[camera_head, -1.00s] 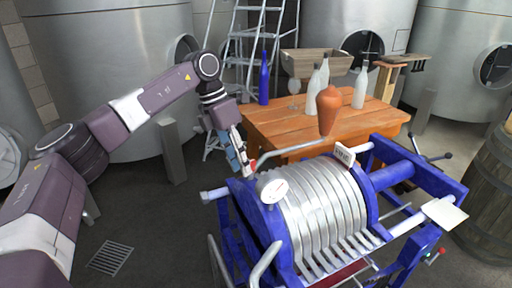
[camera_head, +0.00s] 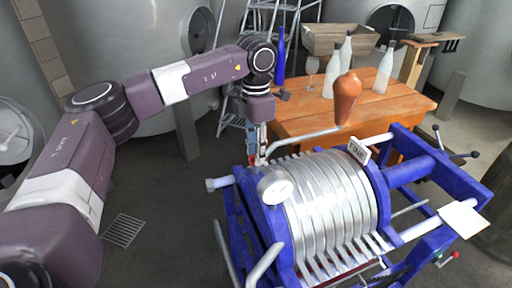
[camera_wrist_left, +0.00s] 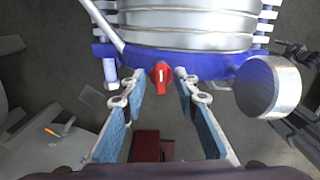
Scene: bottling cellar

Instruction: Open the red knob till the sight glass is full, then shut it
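The red knob (camera_wrist_left: 161,76) shows in the left wrist view, on the blue end frame of the plate filter (camera_wrist_left: 185,38), with a pale mark on its face. My left gripper (camera_wrist_left: 160,92) is open, its blue-padded fingers on either side of the knob, with gaps visible between. In the head view my left gripper (camera_head: 257,158) points down at the left end of the filter (camera_head: 330,205) and the knob is hidden there. I cannot make out the sight glass or its level. My right gripper is not in view.
A round gauge (camera_head: 276,187) sits close to my left gripper, and a metal pipe (camera_head: 300,139) runs just beyond it. A wooden table (camera_head: 300,115) behind holds bottles, a brown vase (camera_head: 347,97) and a crate (camera_head: 340,39). Steel tanks and a ladder stand behind.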

